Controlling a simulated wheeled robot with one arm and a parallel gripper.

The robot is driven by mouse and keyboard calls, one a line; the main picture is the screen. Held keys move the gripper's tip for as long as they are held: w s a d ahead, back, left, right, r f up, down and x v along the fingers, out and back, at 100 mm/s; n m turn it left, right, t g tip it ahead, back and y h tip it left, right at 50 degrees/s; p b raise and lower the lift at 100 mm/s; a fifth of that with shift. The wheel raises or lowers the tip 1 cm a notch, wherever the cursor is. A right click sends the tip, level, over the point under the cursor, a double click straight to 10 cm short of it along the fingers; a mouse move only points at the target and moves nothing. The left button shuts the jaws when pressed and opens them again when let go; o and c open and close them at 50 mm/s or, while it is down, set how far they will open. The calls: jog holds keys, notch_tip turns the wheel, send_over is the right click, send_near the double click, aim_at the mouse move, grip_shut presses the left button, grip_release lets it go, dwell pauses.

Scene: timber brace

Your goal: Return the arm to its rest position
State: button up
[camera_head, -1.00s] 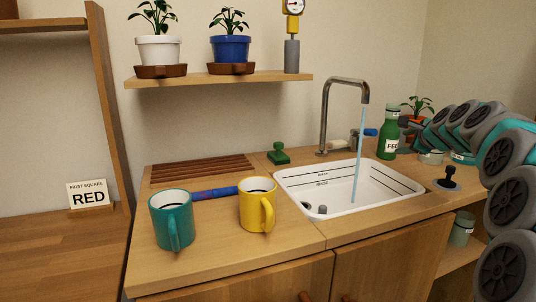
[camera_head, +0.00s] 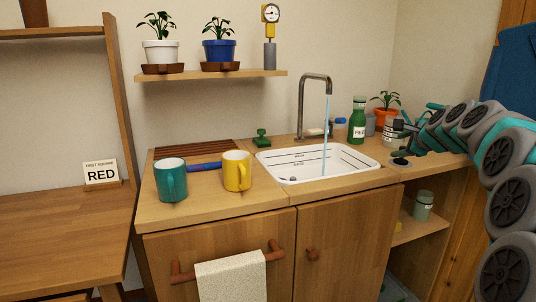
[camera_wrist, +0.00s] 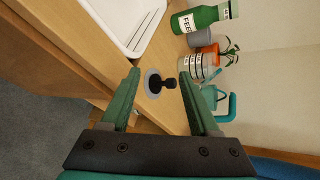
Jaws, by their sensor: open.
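My arm reaches in from the right edge of the head view, folded in several grey and teal links. My gripper (camera_wrist: 158,76) is open and empty in the wrist view, its two green fingers spread apart. Between and beyond the fingertips, a black knobbed stopper (camera_wrist: 168,84) stands on a grey disc on the counter. The stopper also shows in the head view (camera_head: 401,161), right of the sink. I cannot tell how high the fingers are above the counter.
Water runs from the tap (camera_head: 314,78) into the white sink (camera_head: 300,176). Teal (camera_head: 171,182) and yellow (camera_head: 237,172) mugs stand left. Open shelves lie below right.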

jog(key=s+a+f+n+g+y, duration=0.1)
jog(key=s+a+f+n+g, duration=0.1)
jog(key=s+a+f+n, duration=0.4)
jog(key=s+a+f+n+g+y, duration=0.1)
jog(key=s+a+f+n+g, duration=0.15)
jog(key=s+a, duration=0.6)
jog(key=s+a+f+n+g+y, duration=0.1)
jog(key=s+a+f+n+g, duration=0.3)
jog(key=s+a, duration=0.35)
jog(key=s+f+n+g+h, duration=0.1)
jog(key=s+f+n+g, duration=0.1)
jog(key=s, duration=0.8)
jog(key=s+f+n+g+h, duration=0.1)
jog(key=s+f+n, duration=0.4)
jog(key=s, duration=0.6)
jog(key=s+f+n+g+h, duration=0.1)
jog(key=s+f+n+g, duration=0.2)
jog(key=s+f, duration=0.4)
jog(key=s, duration=0.4)
jog(key=shift+a, duration=0.4)
